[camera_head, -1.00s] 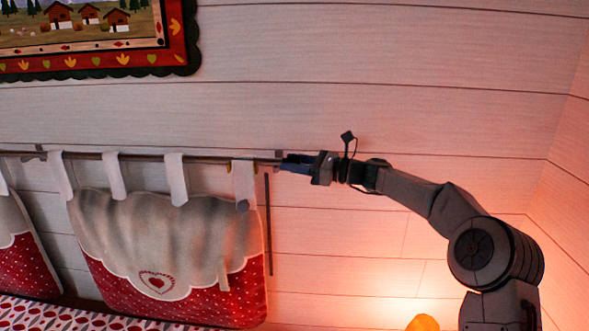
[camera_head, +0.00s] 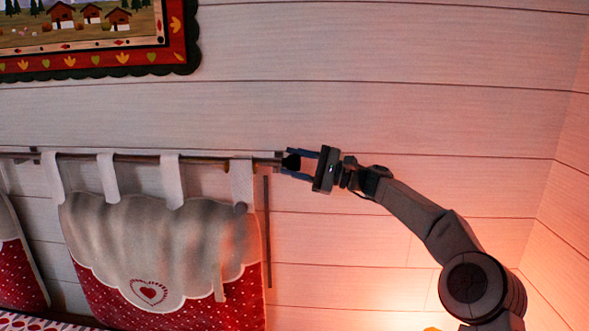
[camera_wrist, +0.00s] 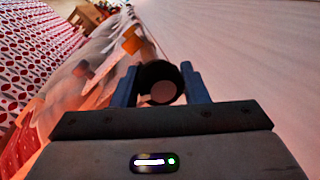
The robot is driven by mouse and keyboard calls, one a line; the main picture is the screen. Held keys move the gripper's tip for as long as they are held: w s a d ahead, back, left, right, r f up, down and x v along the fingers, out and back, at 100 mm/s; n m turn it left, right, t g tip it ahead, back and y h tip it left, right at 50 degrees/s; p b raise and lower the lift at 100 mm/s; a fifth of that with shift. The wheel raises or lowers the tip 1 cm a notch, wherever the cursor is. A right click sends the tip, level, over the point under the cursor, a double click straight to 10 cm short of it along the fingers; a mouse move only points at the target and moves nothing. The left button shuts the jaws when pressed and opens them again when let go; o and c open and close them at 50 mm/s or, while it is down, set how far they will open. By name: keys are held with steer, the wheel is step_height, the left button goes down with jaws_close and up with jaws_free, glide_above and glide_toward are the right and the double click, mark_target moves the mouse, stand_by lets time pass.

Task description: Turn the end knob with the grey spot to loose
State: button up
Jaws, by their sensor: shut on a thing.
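The end knob (camera_head: 291,162) is a dark round cap at the right end of the curtain rod (camera_head: 215,161) along the wall. In the wrist view the knob (camera_wrist: 152,72) shows black, with a round greyish spot (camera_wrist: 163,92) on the face towards me. My gripper (camera_head: 299,163) reaches in from the right and is shut on the knob. One blue finger is above the knob and one below in the head view; in the wrist view they flank it left and right. The finger contact is partly hidden.
A cushion (camera_head: 150,240) with a grey flap and red dotted bottom hangs from the rod by white loops. A framed picture (camera_head: 180,30) hangs above left. A thin dark strip (camera_head: 267,230) runs down the wall below the knob. The wall to the right is clear.

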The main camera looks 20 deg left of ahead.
steer(key=n+g, duration=0.1)
steer(key=n, duration=0.4)
steer(key=shift+n+g, duration=0.3)
steer(key=shift+g, duration=0.1)
steer(key=n+g+p, duration=0.1)
steer(key=n+p, duration=0.1)
steer(key=n, duration=0.3)
steer(key=shift+h, duration=0.3)
steer(key=shift+f+n+g, duration=0.15)
steer(key=shift+n+g, duration=0.15)
steer(key=o, duration=1)
steer(key=shift+d, duration=0.1)
steer(key=b+v, duration=0.1)
steer(key=v, duration=0.6)
steer(key=shift+d, duration=0.15)
steer(key=shift+c, duration=0.2)
